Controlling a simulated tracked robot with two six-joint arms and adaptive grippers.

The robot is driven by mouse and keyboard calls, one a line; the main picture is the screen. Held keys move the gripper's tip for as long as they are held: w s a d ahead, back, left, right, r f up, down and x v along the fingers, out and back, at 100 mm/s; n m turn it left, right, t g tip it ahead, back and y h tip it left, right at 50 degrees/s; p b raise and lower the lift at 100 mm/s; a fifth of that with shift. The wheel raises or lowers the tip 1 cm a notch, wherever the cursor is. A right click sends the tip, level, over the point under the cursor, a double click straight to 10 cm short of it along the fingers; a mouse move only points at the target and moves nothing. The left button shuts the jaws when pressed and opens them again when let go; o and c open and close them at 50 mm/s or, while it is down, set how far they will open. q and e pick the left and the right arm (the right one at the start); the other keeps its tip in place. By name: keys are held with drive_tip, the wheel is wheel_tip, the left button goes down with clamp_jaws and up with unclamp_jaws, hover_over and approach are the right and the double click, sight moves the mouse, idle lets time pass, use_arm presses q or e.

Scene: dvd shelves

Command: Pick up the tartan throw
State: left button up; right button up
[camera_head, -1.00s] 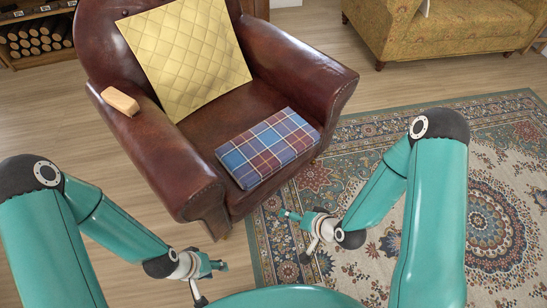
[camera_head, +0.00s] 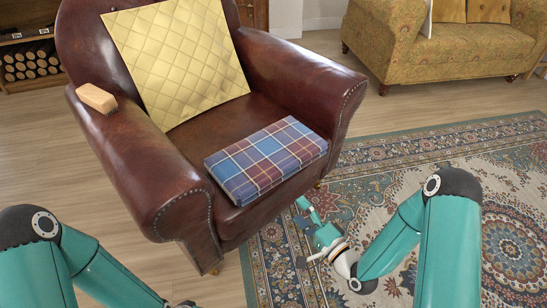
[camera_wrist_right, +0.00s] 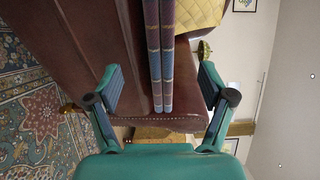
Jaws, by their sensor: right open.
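The tartan throw (camera_head: 266,159), blue, red and white, lies folded flat on the seat of a brown leather armchair (camera_head: 169,203), at the seat's front edge. In the right wrist view its folded edge (camera_wrist_right: 161,55) shows between my finger pads, farther off. My right gripper (camera_head: 308,231) is open and empty, in front of the chair and below the throw, apart from it. Its spread fingers also show in the right wrist view (camera_wrist_right: 161,92). My left arm comes in at the lower left of the head view, but its fingers are out of the picture.
A yellow quilted cushion (camera_head: 178,62) leans on the chair's back. A wooden brush (camera_head: 97,98) lies on the left armrest. A patterned rug (camera_head: 400,165) covers the floor at right. A mustard sofa (camera_head: 440,50) stands behind.

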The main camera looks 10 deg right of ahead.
sight(274, 182)
drive_tip(key=b+x, duration=0.1)
drive_tip(key=x, duration=0.5)
drive_tip(key=shift+w+a, duration=0.2)
drive_tip(key=shift+w, duration=0.15)
drive_tip(key=b+x, duration=0.1)
drive_tip(key=x, duration=0.3)
drive_tip(key=shift+w+a+f, duration=0.15)
drive_tip(key=shift+a, duration=0.1)
drive_tip(key=shift+w+a+b, duration=0.15)
drive_tip(key=shift+w+b, duration=0.15)
drive_tip(key=shift+w, duration=0.1)
clamp_jaws()
